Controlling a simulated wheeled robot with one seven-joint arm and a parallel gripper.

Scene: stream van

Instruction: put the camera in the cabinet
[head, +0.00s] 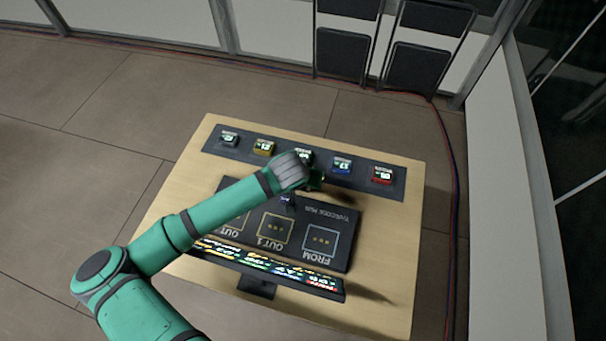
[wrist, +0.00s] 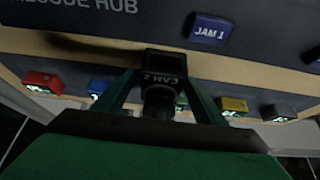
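The camera (wrist: 166,65) is a small dark block marked CAM 2, with a round lens part toward my palm. In the wrist view it sits between the tips of my two green fingers, which look closed on its sides. My gripper (wrist: 160,80) is over the table, near the row of small coloured boxes; in the head view my wrist hides most of what it holds. I cannot make out a cabinet for certain in either view.
The wooden table (head: 190,215) carries a dark board (head: 345,222) marked FROM and OUT 1. Behind it is a strip with grey, yellow, green, blue (head: 342,165) and red (head: 382,175) boxes. Black folding chairs (head: 415,65) stand at the back. Floor is free at left.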

